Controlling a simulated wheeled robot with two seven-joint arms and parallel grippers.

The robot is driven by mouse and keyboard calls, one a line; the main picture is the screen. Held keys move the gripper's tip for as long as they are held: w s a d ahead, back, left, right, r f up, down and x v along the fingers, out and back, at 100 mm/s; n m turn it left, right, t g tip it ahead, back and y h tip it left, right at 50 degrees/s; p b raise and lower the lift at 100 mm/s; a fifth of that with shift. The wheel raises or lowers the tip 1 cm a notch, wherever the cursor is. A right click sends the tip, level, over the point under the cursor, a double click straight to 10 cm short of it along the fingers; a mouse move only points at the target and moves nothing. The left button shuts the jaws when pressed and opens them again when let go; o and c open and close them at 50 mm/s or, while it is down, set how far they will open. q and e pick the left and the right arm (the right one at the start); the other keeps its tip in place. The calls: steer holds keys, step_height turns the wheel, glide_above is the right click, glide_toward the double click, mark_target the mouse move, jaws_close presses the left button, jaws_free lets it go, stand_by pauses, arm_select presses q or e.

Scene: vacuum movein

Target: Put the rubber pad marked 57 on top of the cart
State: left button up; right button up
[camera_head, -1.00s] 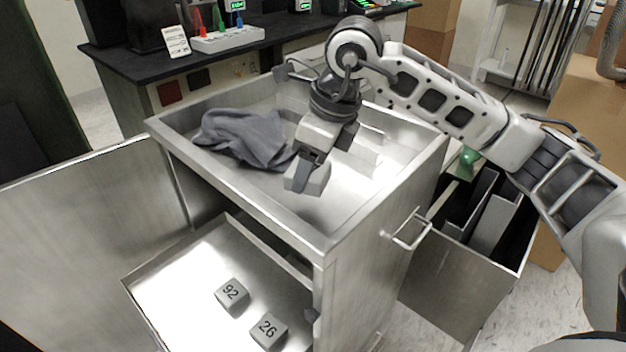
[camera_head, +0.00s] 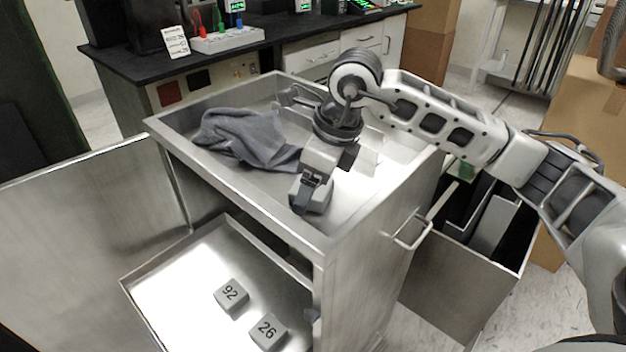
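The metal cart (camera_head: 300,231) stands in the middle with a shallow rimmed top. My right gripper (camera_head: 309,186) reaches in from the right over the cart top, near its front rim. It is shut on a grey rubber pad (camera_head: 318,203); no number shows on the pad. I cannot tell whether the pad touches the cart top. Pads marked 92 (camera_head: 231,295) and 26 (camera_head: 267,330) lie in the pulled-out lower tray (camera_head: 165,290). My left gripper is not in view.
A crumpled grey cloth (camera_head: 245,138) lies at the left of the cart top. A cart door (camera_head: 90,235) stands open at left. An open side bin (camera_head: 455,280) with upright dividers is at right. A black bench (camera_head: 150,62) stands behind.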

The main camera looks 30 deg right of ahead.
steer(key=shift+r, duration=0.2)
arm_select(q)
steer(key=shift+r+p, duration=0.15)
steer(key=shift+p, duration=0.45)
arm_select(e)
steer(key=v, duration=1.2)
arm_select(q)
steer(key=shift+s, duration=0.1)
arm_select(e)
steer(key=shift+f, duration=0.15)
